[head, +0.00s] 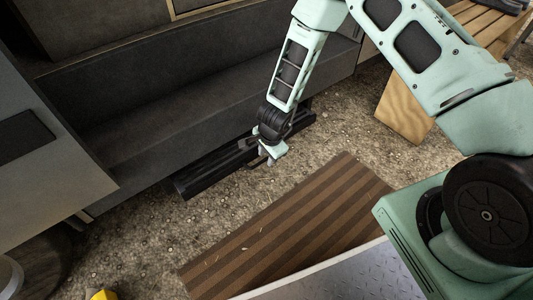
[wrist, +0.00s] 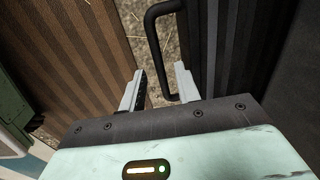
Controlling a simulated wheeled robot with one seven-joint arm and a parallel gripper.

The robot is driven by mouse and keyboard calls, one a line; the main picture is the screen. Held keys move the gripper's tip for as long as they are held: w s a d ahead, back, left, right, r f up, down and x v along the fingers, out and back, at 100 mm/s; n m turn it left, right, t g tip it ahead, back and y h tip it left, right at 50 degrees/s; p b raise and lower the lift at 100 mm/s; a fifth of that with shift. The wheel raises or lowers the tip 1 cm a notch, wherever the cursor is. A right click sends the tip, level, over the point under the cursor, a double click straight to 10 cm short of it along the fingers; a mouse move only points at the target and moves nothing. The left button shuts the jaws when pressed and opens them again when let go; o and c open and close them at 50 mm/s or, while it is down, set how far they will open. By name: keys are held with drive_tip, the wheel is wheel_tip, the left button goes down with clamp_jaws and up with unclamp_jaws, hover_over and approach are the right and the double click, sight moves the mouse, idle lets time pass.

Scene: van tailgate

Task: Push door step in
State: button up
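The door step (head: 212,172) is a long black slab sticking out low along the foot of the van's dark sill. Its ribbed dark top appears to be the surface right of the fingers in the wrist view (wrist: 228,40). A bent black handle (wrist: 152,42) runs beside it, and its lower end reaches between my fingers. My gripper (head: 271,155) is at the step's outer edge, pointing down, and hides part of it. In the wrist view the two pale fingers (wrist: 158,85) stand apart. I cannot tell whether a finger touches the handle.
A brown striped mat (head: 300,225) lies on the gravel (head: 140,245) in front of the step. A grey door panel (head: 45,165) stands at the left. A wooden bench (head: 405,105) is at the upper right. Gravel between step and mat is clear.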

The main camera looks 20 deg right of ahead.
drive_tip(key=s+d+r+p, duration=0.1)
drive_tip(key=s+r+p, duration=0.2)
drive_tip(key=r+p, duration=0.5)
wheel_tip(320, 180, up, 9)
